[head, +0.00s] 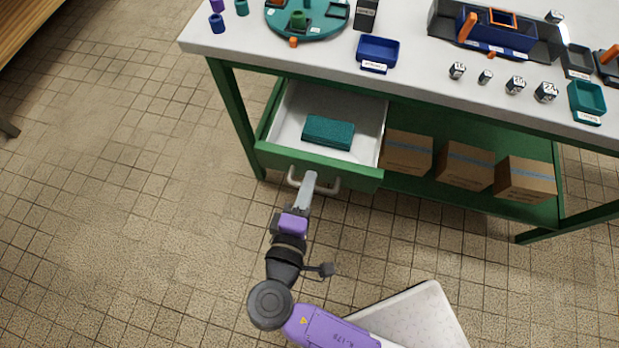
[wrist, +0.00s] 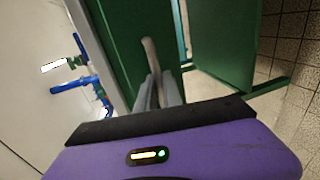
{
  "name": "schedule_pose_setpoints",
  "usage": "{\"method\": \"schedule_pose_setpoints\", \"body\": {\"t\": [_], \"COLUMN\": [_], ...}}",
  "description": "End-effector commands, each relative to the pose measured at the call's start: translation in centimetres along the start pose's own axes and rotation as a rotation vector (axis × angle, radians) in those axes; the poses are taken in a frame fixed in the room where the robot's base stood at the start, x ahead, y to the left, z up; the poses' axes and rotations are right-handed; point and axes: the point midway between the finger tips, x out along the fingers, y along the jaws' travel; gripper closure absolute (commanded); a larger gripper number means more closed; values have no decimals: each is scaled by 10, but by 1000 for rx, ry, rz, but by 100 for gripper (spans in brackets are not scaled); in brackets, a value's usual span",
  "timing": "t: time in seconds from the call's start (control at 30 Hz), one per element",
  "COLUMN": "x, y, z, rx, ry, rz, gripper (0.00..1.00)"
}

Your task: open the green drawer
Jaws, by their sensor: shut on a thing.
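The green drawer (head: 362,178) is pulled out from under the workbench's left end. Its pale interior shows, with a teal block (head: 328,132) lying inside. A light metal bow handle (head: 327,184) is on its front. My gripper (head: 309,178) is shut on the handle, reaching it from the front. In the wrist view the two grey fingers of my gripper (wrist: 158,85) close around the handle (wrist: 150,52), against the green front. The part of the handle between the fingers is hidden.
The white benchtop (head: 330,62) carries a teal turntable (head: 325,30), a blue tray (head: 378,50), several small labelled blocks and a teal tray (head: 587,97). Cardboard boxes (head: 466,166) stand on the green lower shelf, right of the drawer. Tiled floor (head: 120,200) is clear at left.

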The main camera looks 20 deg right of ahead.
Motion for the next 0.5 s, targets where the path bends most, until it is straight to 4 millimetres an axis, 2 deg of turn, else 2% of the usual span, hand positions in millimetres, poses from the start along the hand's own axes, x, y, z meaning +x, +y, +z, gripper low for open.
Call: {"method": "schedule_pose_setpoints", "body": {"t": [0.13, 0.17, 0.2, 0.5], "x": [0, 0, 0, 0], "y": [0, -1, 0, 0], "z": [-1, -1, -1, 0], "rx": [0, 0, -1, 0], "ry": [2, 2, 2, 1], "rz": [-1, -1, -1, -1], "gripper": [100, 87, 80, 80]}}
